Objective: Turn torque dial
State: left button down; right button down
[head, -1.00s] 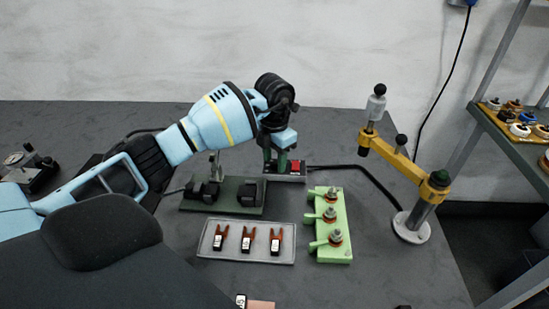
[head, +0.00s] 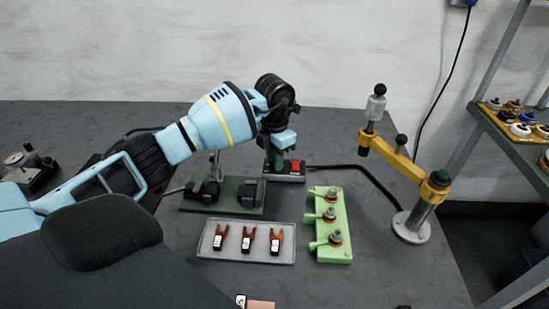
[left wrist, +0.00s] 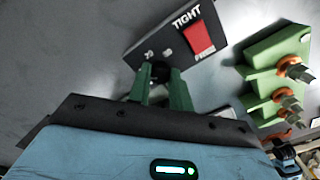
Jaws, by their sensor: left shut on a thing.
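In the head view the left gripper (head: 279,164) points down at the panel, whose red part (head: 296,167) shows just right of the fingers; the knob is hidden there.
A green block (head: 333,245) with several bolts stands right of a grey tray (head: 283,259) holding three forked terminals. A dark green stand (head: 187,210) is left of the panel. A yellow arm on a post (head: 400,160) rises at the right, and a black cable runs behind.

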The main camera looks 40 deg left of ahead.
pick_arm(q)
jog(key=m, duration=0.5)
jog(key=shift+m, duration=0.4)
jog(key=m, duration=0.5)
jog(key=shift+b, duration=0.4)
jog(key=shift+m, duration=0.3)
jog(key=c, duration=1.3)
grip_release()
jog(key=shift+o, duration=0.2)
jog(key=shift+r, duration=3.9)
